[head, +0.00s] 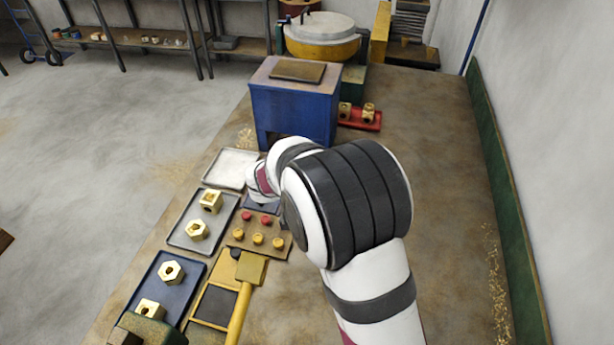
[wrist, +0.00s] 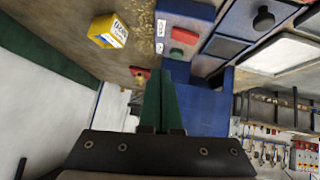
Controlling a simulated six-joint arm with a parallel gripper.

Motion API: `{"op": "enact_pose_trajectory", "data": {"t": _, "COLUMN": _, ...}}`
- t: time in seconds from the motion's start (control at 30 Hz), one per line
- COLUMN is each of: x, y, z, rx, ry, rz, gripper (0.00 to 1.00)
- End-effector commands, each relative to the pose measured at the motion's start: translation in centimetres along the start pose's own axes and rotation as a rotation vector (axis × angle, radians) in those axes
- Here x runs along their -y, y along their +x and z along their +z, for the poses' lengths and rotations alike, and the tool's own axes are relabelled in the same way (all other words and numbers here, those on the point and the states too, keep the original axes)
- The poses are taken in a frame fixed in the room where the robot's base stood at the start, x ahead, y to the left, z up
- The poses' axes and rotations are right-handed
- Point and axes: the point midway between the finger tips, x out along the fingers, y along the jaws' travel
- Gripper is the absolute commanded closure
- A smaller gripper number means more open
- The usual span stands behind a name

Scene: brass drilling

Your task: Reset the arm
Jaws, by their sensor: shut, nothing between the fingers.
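My gripper (wrist: 162,100) shows in the wrist view with its two green fingers together and nothing between them. It is hidden in the head view, where my white and black arm bends over the bench in front of the blue machine (head: 292,108). A grey tray (head: 183,238) holds two brass fittings, one of them (head: 211,201) farther back. A dark blue tray (head: 140,296) holds a brass hex fitting (head: 171,271) and another brass fitting (head: 150,309). A red tray (head: 357,119) right of the machine holds two brass fittings. No fitting touches the visible fingers.
An empty pale tray (head: 230,168) lies left of my arm. A button panel (head: 258,233) with red and yellow knobs stands close by. The wrist view shows a yellow box (wrist: 108,31) and a blue control box (wrist: 183,30). The bench right of my arm is clear, bounded by a green edge (head: 505,190).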

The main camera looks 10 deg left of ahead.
Motion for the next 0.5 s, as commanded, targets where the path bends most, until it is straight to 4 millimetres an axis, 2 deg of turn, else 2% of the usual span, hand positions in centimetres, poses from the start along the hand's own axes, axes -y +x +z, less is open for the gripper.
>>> {"op": "enact_pose_trajectory", "data": {"t": 0.03, "x": -0.2, "y": -1.0, "z": -0.1, "rx": -0.002, "ry": 0.0, "rz": -0.001, "gripper": 1.0}}
{"op": "enact_pose_trajectory", "data": {"t": 0.13, "x": -0.5, "y": -2.3, "z": 0.0, "rx": -0.001, "ry": 0.002, "rz": 0.0, "gripper": 1.0}}
{"op": "enact_pose_trajectory", "data": {"t": 0.37, "x": -1.3, "y": -3.1, "z": -0.1, "rx": 0.003, "ry": 0.008, "rz": 0.012, "gripper": 1.0}}
{"op": "enact_pose_trajectory", "data": {"t": 0.43, "x": -4.1, "y": -3.8, "z": -0.5, "rx": 0.025, "ry": 0.038, "rz": 0.06, "gripper": 1.0}}
{"op": "enact_pose_trajectory", "data": {"t": 0.47, "x": -6.2, "y": -4.4, "z": -0.6, "rx": 0.044, "ry": 0.059, "rz": 0.095, "gripper": 1.0}}
{"op": "enact_pose_trajectory", "data": {"t": 0.5, "x": -9.6, "y": -5.6, "z": -0.4, "rx": 0.083, "ry": 0.092, "rz": 0.15, "gripper": 1.0}}
